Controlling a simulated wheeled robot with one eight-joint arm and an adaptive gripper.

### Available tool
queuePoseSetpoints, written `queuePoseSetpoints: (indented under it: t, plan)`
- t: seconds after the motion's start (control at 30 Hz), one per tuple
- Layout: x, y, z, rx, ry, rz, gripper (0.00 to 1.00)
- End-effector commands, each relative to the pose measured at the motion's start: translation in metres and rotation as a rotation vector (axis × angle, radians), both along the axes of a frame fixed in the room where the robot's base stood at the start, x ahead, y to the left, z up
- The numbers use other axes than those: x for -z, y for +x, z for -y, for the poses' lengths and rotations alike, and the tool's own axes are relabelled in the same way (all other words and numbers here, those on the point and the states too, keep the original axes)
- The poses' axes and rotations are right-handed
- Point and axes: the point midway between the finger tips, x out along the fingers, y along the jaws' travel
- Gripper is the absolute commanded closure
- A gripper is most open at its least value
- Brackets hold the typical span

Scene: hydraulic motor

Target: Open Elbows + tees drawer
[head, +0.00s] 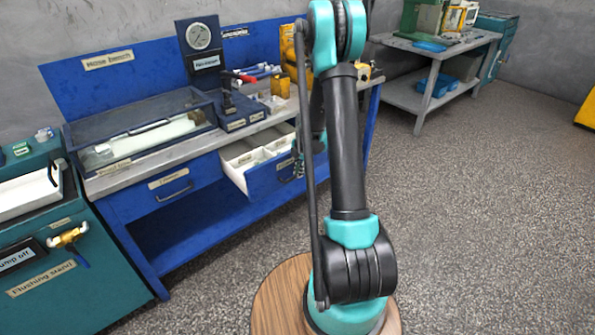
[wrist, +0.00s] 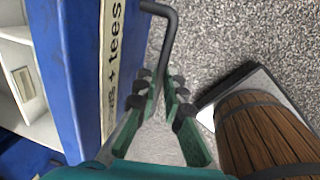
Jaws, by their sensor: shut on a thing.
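The Elbows + tees drawer is pulled out from the blue hose bench. Its blue front (head: 262,183) and its white compartments (head: 243,157) show in the head view. In the wrist view the blue drawer front (wrist: 75,75) carries a label (wrist: 112,65), partly cut off, reading "+ tees". The dark bar handle (wrist: 168,35) stands out from that front. My gripper (wrist: 160,85) has its green fingers with dark pads closed around the lower part of the handle. In the head view my arm hides most of the handle and the gripper.
A closed drawer (head: 172,190) is to the left in the same bench (head: 115,185). A glass-lidded case (head: 140,130), a gauge (head: 199,37) and tools are on top. The flushing stand (head: 75,275) is at far left. Speckled floor (head: 470,220) is clear to the right.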

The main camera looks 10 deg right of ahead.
Motion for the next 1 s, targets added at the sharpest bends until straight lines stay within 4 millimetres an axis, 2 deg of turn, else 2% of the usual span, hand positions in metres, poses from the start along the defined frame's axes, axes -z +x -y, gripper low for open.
queuePoseSetpoints:
  t: [0.13, 0.17, 0.3, 0.7, 0.87, 1.0]
  plan:
    - [0.000, 0.000, 0.000, 0.000, 0.000, 0.000, 1.00]
    - [0.000, 0.000, 0.000, 0.000, 0.000, 0.000, 0.87]
    - [0.000, 0.000, 0.000, 0.000, 0.000, 0.000, 0.70]
    - [-0.005, 0.000, 0.000, 0.000, 0.000, 0.000, 0.69]
    - [-0.022, -0.003, 0.002, 0.000, 0.000, 0.000, 0.69]
    - [-0.046, -0.008, 0.004, 0.000, 0.000, 0.000, 0.69]
